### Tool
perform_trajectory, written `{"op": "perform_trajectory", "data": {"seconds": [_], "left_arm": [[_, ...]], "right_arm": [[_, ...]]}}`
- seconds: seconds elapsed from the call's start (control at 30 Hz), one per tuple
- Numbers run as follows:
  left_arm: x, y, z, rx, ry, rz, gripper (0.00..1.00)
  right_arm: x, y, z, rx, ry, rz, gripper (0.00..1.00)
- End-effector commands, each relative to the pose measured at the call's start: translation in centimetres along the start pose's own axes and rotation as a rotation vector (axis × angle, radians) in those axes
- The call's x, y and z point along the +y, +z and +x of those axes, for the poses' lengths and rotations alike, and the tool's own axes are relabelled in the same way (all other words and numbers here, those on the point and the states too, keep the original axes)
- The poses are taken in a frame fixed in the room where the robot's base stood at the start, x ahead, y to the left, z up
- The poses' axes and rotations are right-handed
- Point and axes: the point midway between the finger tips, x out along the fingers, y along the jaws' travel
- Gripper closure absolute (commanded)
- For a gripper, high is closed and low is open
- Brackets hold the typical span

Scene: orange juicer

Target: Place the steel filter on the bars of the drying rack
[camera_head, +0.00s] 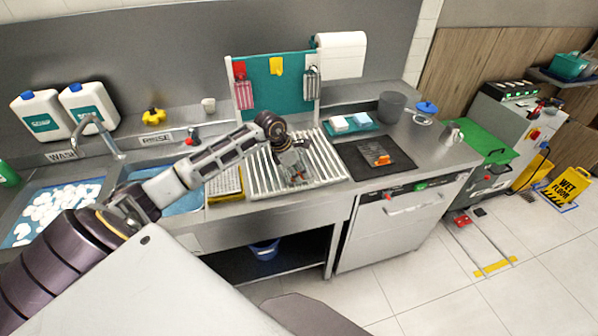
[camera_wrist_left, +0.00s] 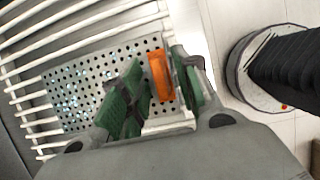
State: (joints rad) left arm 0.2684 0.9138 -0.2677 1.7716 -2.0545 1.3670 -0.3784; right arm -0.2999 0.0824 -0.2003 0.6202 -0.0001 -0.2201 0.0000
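The steel filter is a grey perforated plate with an orange grip. In the left wrist view the filter (camera_wrist_left: 75,92) lies over the white bars of the drying rack (camera_wrist_left: 60,22), its orange grip (camera_wrist_left: 160,76) at the right side. My left gripper (camera_wrist_left: 157,78) has its green fingers on either side of the grip. The right finger is close against it, and a small gap shows at the left finger. In the head view my left gripper (camera_head: 290,160) is low over the drying rack (camera_head: 325,160) and hides part of the filter. My right gripper is not in view.
Left of the rack are the sinks (camera_head: 180,203) and a tap (camera_head: 95,125). A teal board (camera_head: 277,85) with hanging items stands behind it. A grey pot (camera_head: 391,107) stands farther back.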

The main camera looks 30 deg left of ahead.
Motion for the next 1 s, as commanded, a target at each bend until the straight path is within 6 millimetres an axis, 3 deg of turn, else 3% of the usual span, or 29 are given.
{"op": "perform_trajectory", "data": {"seconds": [0.27,1.0], "left_arm": [[0.1,0.0,-2.1,0.0,0.003,0.001,0.68],[0.1,0.0,-10.2,0.001,0.003,0.0,0.68]], "right_arm": [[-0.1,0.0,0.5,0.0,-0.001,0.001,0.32],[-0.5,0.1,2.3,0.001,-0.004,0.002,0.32]]}}
